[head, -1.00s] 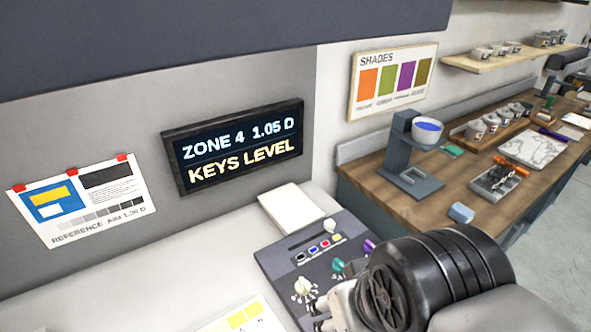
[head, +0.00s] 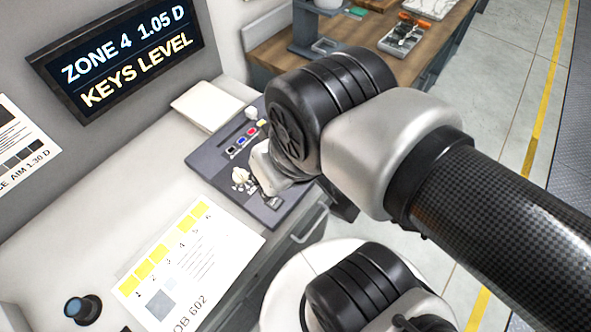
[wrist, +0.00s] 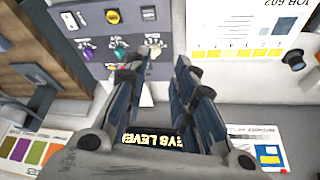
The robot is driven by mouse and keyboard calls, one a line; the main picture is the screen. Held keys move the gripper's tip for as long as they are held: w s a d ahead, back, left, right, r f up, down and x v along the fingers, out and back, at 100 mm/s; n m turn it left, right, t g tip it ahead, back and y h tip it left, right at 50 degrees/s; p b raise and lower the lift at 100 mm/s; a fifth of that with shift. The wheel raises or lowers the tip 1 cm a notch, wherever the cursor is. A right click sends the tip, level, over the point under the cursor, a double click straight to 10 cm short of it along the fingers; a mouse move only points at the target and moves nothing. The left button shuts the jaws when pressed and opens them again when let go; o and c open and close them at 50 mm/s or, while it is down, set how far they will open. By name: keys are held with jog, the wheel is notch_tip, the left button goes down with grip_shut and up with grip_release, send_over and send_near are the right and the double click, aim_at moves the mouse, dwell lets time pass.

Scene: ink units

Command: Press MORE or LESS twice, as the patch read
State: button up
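The dark display (head: 120,55) on the wall reads "ZONE 4 1.05 D" and "KEYS LEVEL"; it shows upside down in the wrist view (wrist: 150,140). The reference sheet (head: 18,150) reads "AIM 1.30 D". The grey control panel (head: 212,158) has several small coloured keys and a pale knob (head: 240,177). No MORE or LESS lettering is legible. My gripper (wrist: 166,62) is open and empty, above the panel's edge by the white knob (wrist: 153,49); my arm hides it in the head view.
A job sheet (head: 190,262) with several numbered yellow patches lies left of the panel. A dark round instrument (head: 82,308) stands at the front left. A white pad (head: 207,104) lies behind the panel. A wooden bench (head: 355,45) holds a stand and tools.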

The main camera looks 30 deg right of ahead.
grip_shut()
dwell(1.3)
